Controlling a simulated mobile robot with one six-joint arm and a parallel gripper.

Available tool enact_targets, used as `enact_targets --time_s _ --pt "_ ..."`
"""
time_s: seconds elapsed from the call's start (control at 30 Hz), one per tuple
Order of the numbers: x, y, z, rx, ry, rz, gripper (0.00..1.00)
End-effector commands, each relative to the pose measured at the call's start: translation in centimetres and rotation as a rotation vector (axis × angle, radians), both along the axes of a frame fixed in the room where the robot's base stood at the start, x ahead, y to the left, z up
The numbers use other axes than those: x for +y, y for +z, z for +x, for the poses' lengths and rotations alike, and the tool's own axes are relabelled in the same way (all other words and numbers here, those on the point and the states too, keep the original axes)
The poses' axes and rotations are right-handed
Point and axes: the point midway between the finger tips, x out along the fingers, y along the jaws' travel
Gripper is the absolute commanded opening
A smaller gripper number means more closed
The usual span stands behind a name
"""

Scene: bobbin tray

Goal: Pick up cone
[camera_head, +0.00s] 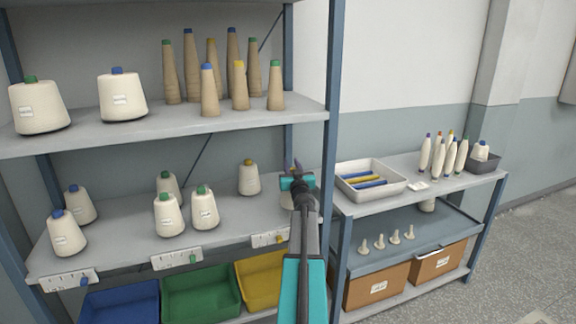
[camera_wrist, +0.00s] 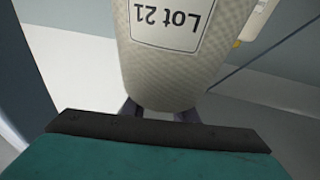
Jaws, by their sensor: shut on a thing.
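A white yarn cone (camera_wrist: 215,75) with a "Lot 21" label fills the upper middle of the wrist view, its narrow end toward my gripper. My gripper (camera_wrist: 158,113) is shut on that narrow end, with the dark fingers showing on either side of it. In the head view my gripper (camera_head: 292,172) is at the right end of the middle shelf.
Several white cones (camera_head: 204,208) stand on the middle shelf (camera_head: 120,240) to the left; one with a yellow tip (camera_head: 249,178) is nearest. The upper shelf (camera_head: 160,125) is above, and a blue post (camera_head: 331,130) is just right. A side table holds a bobbin tray (camera_head: 398,190).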

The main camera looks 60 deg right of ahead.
Motion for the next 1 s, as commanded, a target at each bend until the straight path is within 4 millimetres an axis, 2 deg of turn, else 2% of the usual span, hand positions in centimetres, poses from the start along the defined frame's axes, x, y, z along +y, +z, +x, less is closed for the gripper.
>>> enact_targets --time_s 0.03,0.6,1.0 --pt "0.8 0.1 -0.7 -0.001 0.000 -0.002 0.00" --pt "6.1 0.8 -5.9 -0.001 0.000 -0.001 0.00" --pt "8.3 1.2 -8.0 0.000 0.001 -0.002 0.00"
